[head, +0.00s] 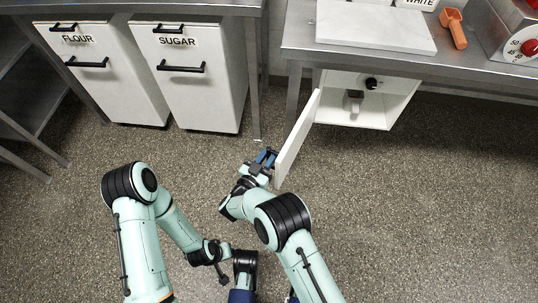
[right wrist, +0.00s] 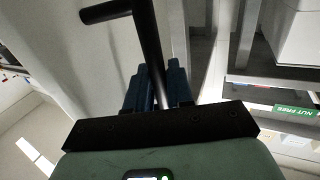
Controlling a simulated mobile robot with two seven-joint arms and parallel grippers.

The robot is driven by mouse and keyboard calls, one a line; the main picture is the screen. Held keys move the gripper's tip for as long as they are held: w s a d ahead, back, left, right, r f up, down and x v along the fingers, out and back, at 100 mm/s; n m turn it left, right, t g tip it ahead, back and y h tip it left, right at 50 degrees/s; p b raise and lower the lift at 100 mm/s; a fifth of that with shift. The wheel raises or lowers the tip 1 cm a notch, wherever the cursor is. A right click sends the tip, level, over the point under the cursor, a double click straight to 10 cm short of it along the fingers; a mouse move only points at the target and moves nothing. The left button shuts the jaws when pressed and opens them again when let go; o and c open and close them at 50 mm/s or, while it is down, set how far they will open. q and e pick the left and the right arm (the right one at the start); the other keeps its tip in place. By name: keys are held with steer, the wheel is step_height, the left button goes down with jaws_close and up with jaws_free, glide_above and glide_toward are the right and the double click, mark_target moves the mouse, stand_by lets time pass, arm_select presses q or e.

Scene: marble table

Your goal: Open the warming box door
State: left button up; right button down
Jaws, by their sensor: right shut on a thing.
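The warming box (head: 388,108) is a white box under the right-hand counter. Its white door (head: 297,140) stands swung wide open on the box's left side, jutting toward me, and the interior shows. My right gripper (head: 266,157) is at the left face of the door near its free end. In the right wrist view, its blue fingers (right wrist: 154,88) are shut on the black bar handle (right wrist: 148,42) of the door. The handle is hidden in the head view. My left gripper (head: 222,273) is low in the head view, away from the door; its jaws are unclear.
FLOUR (head: 110,85) and SUGAR (head: 200,95) bins stand under the left counter. A black knob (head: 371,83) and a grey fitting show at the warming box. A white board (head: 375,30) and orange scoop (head: 455,28) lie on the right counter. The speckled floor is clear.

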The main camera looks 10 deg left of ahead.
arm_select(q)
steer(key=shift+a, duration=0.1)
stand_by(0.4)
arm_select(e)
steer(key=c, duration=1.1)
jaws_free()
steer(key=shift+c, duration=0.2)
